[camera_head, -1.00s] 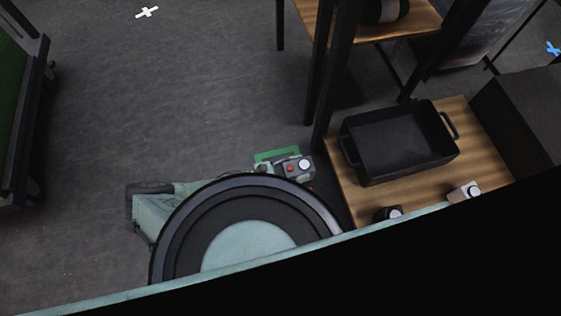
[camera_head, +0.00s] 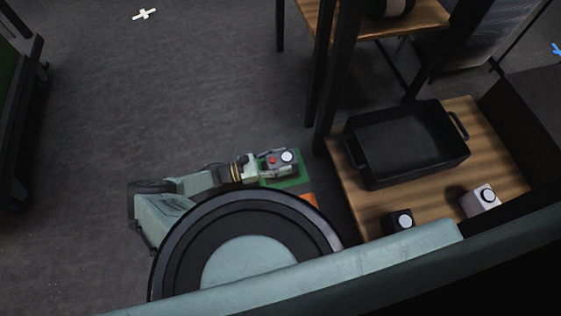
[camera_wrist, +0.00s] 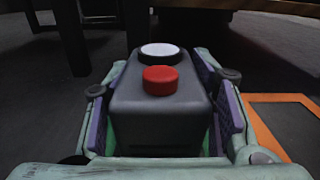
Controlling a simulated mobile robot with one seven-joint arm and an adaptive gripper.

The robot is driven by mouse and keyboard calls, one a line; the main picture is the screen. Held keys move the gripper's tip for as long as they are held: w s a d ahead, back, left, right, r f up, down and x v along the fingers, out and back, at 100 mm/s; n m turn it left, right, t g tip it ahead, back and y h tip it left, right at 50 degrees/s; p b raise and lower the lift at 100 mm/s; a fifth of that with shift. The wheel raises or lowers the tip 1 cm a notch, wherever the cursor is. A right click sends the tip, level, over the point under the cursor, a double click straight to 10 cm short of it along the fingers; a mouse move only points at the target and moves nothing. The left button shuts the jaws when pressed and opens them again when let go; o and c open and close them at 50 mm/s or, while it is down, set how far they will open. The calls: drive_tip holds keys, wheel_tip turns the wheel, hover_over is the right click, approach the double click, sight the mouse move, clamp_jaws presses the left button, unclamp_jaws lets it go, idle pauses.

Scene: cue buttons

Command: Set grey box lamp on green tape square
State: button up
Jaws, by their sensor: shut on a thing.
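The grey box lamp (camera_head: 279,164), a dark grey box with a red button and a white round lamp on top, is held in my gripper (camera_head: 277,163). It also shows upright between the purple-padded jaws in the wrist view (camera_wrist: 160,118). The green tape square (camera_head: 302,179) lies on the floor under the box and gripper, and its right and lower edges show. The box covers part of the square in the head view. I cannot tell whether the box touches the floor.
An orange tape square (camera_wrist: 277,125) lies beside the green one. To the right, a low wooden surface (camera_head: 350,205) carries a black tray with handles (camera_head: 405,145), a dark box lamp (camera_head: 398,222) and a pale box lamp (camera_head: 478,201). Dark table legs (camera_head: 325,100) stand close behind.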

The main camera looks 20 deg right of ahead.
drive_tip(key=shift+r, duration=0.15)
drive_tip(key=shift+f, duration=0.3)
drive_tip(key=o, duration=1.6)
drive_tip(key=shift+o, duration=0.2)
drive_tip(key=shift+r, duration=0.1)
drive_tip(key=shift+r, duration=0.2)
drive_tip(key=a, duration=1.2)
